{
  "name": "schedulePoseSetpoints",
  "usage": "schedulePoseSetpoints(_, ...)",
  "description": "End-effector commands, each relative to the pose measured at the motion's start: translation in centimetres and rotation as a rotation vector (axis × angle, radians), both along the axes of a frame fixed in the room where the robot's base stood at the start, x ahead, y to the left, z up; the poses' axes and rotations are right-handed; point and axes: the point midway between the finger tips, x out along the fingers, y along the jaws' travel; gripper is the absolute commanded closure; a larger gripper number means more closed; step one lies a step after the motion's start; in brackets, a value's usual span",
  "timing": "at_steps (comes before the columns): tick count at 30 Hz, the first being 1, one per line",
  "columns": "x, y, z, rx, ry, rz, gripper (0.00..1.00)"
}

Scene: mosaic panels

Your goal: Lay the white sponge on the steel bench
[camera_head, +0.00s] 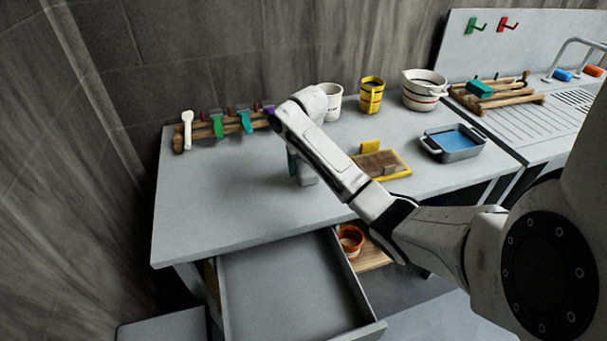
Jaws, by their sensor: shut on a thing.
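The grey steel bench (222,199) fills the middle of the view, with a wide bare top at its left and front. My gripper (303,172) points down over the middle of the bench, partly hidden behind my own arm. It is shut on a small pale block (308,180), which looks like the white sponge. Only a little of the block shows, low and close to the bench top; I cannot tell whether it touches the top.
An open, empty drawer (290,284) juts out below the bench front. A yellow-edged brown tray (402,174) and a blue-filled grey pan (453,152) lie to the right. A rack (178,141), a white cup (333,101), a yellow cup (371,95) and a striped pot (423,91) line the back.

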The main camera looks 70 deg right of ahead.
Motion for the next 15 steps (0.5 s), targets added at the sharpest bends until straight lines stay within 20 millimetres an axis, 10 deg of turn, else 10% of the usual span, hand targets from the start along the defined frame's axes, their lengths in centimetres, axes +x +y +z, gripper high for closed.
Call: schedulePoseSetpoints(15, 0.4, -0.3, -3.7, -0.001, 0.000, -0.001, 0.57)
